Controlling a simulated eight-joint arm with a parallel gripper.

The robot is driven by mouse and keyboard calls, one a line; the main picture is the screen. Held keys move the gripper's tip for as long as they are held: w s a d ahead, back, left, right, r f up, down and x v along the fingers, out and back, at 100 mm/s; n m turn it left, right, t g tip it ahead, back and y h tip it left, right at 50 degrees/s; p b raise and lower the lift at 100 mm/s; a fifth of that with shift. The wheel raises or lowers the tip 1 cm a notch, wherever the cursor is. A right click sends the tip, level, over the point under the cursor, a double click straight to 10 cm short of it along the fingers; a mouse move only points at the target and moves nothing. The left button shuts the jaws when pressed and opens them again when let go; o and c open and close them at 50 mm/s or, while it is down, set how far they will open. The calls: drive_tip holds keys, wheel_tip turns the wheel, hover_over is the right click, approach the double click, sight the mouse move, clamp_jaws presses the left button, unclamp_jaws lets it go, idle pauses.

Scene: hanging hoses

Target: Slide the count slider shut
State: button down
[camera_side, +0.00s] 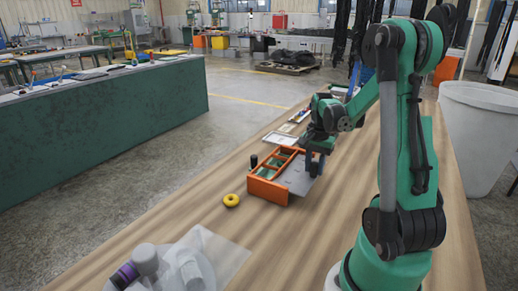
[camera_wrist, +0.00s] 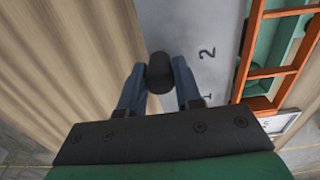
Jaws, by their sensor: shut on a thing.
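The count slider is a flat grey panel (camera_side: 298,177) on an orange box (camera_side: 266,190) on the wooden table. It sticks out past the box's right side, and green inside shows between orange bars on the left. In the wrist view the panel (camera_wrist: 222,22) carries the printed numbers 1 and 2, with the orange frame (camera_wrist: 262,70) along its right. My gripper (camera_side: 315,163) is over the panel's outer part. In the wrist view its blue fingers (camera_wrist: 160,88) are shut on a black knob (camera_wrist: 160,70), one on each side. The knob's base is hidden.
A yellow ring (camera_side: 231,200) lies in front of the box, and a small black cylinder (camera_side: 253,161) stands at its left. Bottles on a clear sheet (camera_side: 222,250) are at the near left. Flat trays (camera_side: 284,138) lie behind. Bare table lies right of the panel.

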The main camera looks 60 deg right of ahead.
sight(301, 173)
idle(0.8)
drive_tip(key=w, duration=0.3)
drive_tip(key=shift+w, duration=0.25)
drive_tip(key=c, duration=0.6)
unclamp_jaws()
drive_tip(key=shift+r, duration=0.1)
drive_tip(key=shift+r, duration=2.7)
